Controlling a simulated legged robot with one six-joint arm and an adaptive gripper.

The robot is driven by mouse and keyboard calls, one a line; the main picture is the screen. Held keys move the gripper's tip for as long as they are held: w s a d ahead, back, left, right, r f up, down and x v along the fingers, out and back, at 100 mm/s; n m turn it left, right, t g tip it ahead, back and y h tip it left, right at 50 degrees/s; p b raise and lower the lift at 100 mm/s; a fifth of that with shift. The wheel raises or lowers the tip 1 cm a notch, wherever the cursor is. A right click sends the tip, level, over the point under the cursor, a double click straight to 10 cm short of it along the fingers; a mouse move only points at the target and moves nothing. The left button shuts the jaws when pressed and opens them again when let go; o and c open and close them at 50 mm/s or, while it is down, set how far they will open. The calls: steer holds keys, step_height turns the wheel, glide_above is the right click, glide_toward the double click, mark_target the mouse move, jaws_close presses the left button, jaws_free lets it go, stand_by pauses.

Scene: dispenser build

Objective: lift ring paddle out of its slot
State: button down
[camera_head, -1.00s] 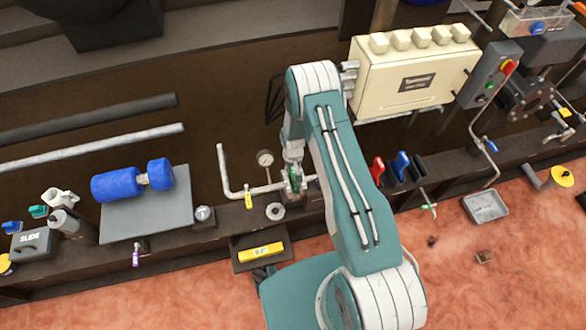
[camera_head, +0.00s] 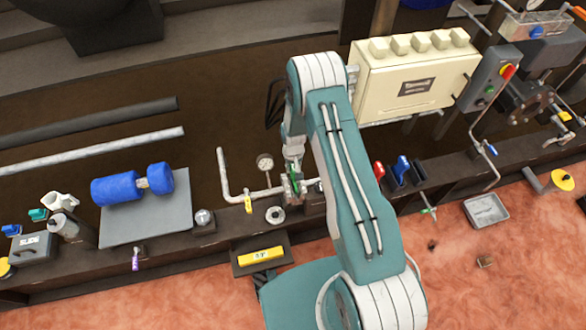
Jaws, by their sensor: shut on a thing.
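My gripper (camera_head: 294,164) points down over the flanged joint (camera_head: 293,189) in the grey pipe, left of my upper arm. It is shut on a small green piece (camera_head: 294,174), which appears to be the ring paddle. The piece stands upright at the top of the joint. Its lower part and the slot are too small and covered to make out, so I cannot tell whether it is clear of the slot. A loose grey ring (camera_head: 275,214) lies on the bench just left of the joint.
A gauge (camera_head: 265,163) and a yellow tag (camera_head: 248,204) are close on the left. Red and blue paddle-like handles (camera_head: 401,167) stand in a rack to the right. A cream box (camera_head: 416,84) is behind my arm. A yellow block (camera_head: 261,255) sits in front.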

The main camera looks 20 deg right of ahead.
steer(key=shift+r, duration=3.45)
steer(key=shift+r, duration=2.55)
